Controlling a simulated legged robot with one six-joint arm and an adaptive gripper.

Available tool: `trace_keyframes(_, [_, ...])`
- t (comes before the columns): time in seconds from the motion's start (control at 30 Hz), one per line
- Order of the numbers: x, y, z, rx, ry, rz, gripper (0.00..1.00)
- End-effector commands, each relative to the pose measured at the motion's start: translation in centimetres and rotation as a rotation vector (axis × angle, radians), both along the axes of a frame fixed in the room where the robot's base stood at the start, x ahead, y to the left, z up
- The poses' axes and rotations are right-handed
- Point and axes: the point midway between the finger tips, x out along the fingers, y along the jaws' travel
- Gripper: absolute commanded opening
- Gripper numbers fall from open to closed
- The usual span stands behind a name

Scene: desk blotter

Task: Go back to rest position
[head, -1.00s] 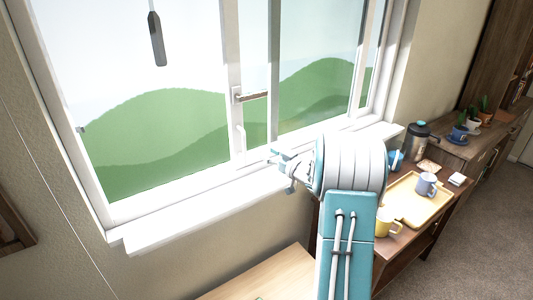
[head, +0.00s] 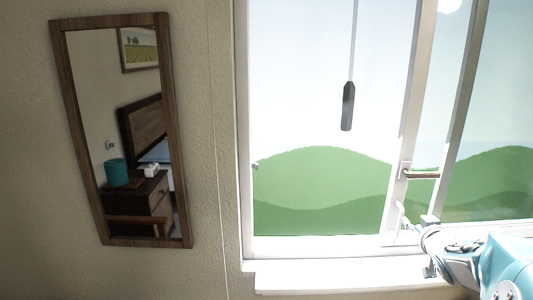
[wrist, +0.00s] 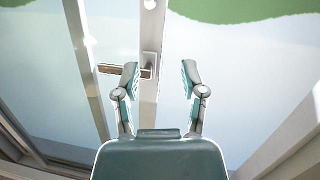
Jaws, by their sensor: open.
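My gripper (head: 426,245) is at the lower right of the head view, in front of the window near the sill. In the wrist view my gripper (wrist: 159,72) has its two fingers spread apart, with nothing between them but the window frame behind. The brown window handle (head: 422,174) is above my gripper in the head view. In the wrist view the handle (wrist: 122,71) lies across the white frame, partly behind the left finger. Whether any finger touches the frame cannot be told. Most of my arm is cut off by the right edge of the head view.
The white window sill (head: 345,276) runs below the glass, under my gripper. A wood-framed mirror (head: 182,130) hangs on the wall at left, reflecting furniture. A dark pull (head: 347,106) hangs on a cord before the window. The wall between mirror and window is bare.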

Motion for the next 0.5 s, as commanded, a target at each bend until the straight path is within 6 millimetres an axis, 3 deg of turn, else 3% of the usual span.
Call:
trace_keyframes(0.2, [-3.2, 3.6, 2.3, -0.011, 0.102, -0.092, 0.54])
trace_keyframes(0.5, [-9.6, 8.8, 3.1, 0.020, 0.279, -0.168, 0.54])
